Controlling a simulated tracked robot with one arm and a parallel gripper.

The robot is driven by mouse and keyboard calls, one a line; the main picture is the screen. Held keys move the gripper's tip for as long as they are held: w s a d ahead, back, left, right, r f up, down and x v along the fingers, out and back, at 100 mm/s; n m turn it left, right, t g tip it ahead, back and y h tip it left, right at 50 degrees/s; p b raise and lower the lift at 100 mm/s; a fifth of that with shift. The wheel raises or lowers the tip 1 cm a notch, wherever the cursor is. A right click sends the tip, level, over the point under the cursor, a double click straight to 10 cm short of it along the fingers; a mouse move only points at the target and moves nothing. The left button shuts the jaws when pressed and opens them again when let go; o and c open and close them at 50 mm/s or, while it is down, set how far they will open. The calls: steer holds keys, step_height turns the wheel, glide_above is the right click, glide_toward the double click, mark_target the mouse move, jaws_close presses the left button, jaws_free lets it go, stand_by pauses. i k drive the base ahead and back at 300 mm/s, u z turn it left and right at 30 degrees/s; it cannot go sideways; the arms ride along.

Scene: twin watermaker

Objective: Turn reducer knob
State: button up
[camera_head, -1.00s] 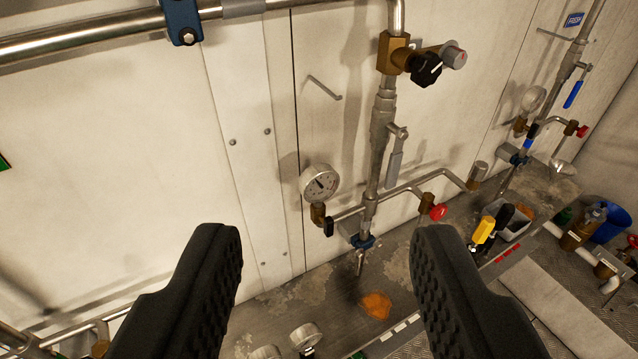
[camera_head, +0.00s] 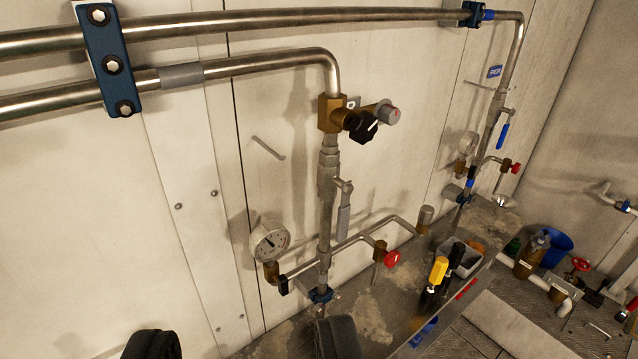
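The reducer knob (camera_head: 361,126) is a black, lobed knob with a white mark. It sits on the right of a brass valve body (camera_head: 330,114), high on the vertical pipe right of centre. A grey round cap with a red dot (camera_head: 388,114) is just right of the knob. My gripper (camera_head: 245,345) is open and empty at the bottom edge, with only its two black fingertips showing. It appears well below the knob in the picture and does not touch it.
Two steel pipes (camera_head: 240,65) cross the top, held by a blue clamp (camera_head: 108,60). A pressure gauge (camera_head: 269,242), a grey lever (camera_head: 344,212) and a red knob (camera_head: 391,258) sit below. A bin with yellow-handled tools (camera_head: 438,270) stands lower right. The left wall is bare.

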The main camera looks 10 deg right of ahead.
mark_target(363, 126)
steer(key=u, duration=2.05)
steer(key=k, duration=1.25)
steer(key=z, duration=1.7)
steer(key=i, duration=1)
steer(key=u, duration=0.05)
